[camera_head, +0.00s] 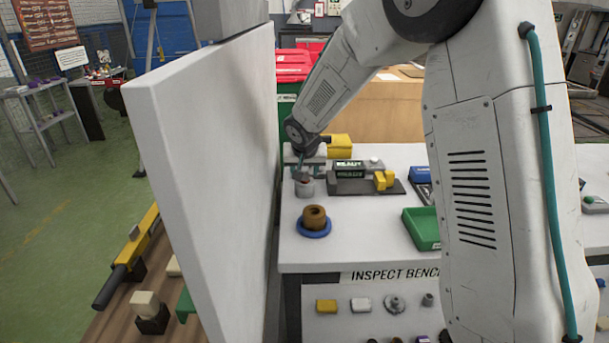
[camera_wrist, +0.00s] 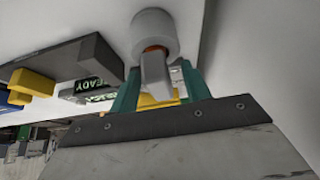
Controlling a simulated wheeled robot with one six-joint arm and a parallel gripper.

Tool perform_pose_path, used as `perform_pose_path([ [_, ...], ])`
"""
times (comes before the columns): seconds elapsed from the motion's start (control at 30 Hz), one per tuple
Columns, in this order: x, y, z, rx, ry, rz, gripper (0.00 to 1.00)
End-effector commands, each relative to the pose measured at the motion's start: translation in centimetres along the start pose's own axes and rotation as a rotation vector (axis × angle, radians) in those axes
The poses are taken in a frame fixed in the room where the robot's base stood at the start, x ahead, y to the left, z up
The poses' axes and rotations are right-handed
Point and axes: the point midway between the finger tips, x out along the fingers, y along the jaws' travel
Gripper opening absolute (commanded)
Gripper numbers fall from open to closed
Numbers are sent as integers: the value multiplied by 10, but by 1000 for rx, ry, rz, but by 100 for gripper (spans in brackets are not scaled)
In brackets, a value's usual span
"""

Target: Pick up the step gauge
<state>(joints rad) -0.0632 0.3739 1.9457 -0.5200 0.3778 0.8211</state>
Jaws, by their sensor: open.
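A grey upright piece, which looks like the step gauge (camera_wrist: 155,68), has a tapered grey block, an orange band and a wide round grey part (camera_wrist: 154,32) in the wrist view. In the head view the round grey part (camera_head: 305,188) stands on the white bench near its left side. I cannot tell whether the round part is a holder or part of the gauge. My gripper (camera_head: 304,170) is over it, with open teal fingers (camera_wrist: 160,72) on either side of the grey block. Whether they touch it is unclear.
A dark fixture (camera_head: 351,187) with a READY display and yellow block stands right of my gripper. A brown ringed piece on a blue disc (camera_head: 314,229) is in front, and a green tray (camera_head: 422,230) at right. A tall white panel (camera_head: 215,150) rises at the bench's left.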

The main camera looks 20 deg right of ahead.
Motion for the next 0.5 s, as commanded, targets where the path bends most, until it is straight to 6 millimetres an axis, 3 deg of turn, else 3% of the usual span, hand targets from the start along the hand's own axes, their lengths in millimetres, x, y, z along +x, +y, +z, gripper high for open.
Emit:
perform_pose_path([
  [0.07,0,0,0,0,0,0,47],
  [0.23,0,0,0,-1,0,0,3],
  [0.5,-1,0,0,-1,1,0,0],
])
